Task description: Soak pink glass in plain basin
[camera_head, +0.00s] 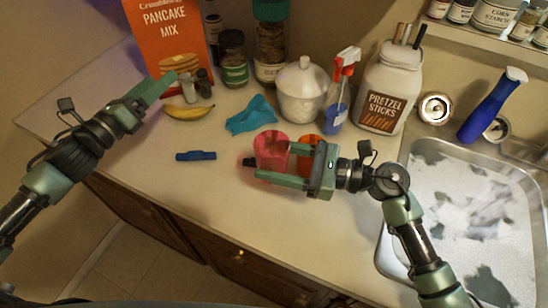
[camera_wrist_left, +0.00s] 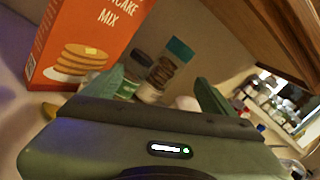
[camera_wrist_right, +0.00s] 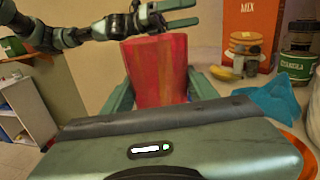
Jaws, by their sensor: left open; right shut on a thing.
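The pink glass (camera_head: 271,147) is upright over the counter in the head view, between the fingers of my right gripper (camera_head: 264,169). My right gripper is shut on it. The glass fills the middle of the right wrist view (camera_wrist_right: 157,70), with a finger on each side. Whether its base touches the counter is hidden. My left gripper (camera_head: 166,98) is open and empty, above the counter near the pancake mix box. A metal sink basin (camera_head: 391,232) with pale, patchy contents is at the right, behind my right arm. Its right part is cut off.
An orange round dish (camera_head: 308,141) is close behind my right gripper. A white lidded jar (camera_head: 302,90), spray bottle (camera_head: 339,95) and pretzel jar (camera_head: 391,85) stand behind. A teal cloth (camera_head: 251,115), banana (camera_head: 190,112) and blue item (camera_head: 196,156) lie left. The front counter is clear.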

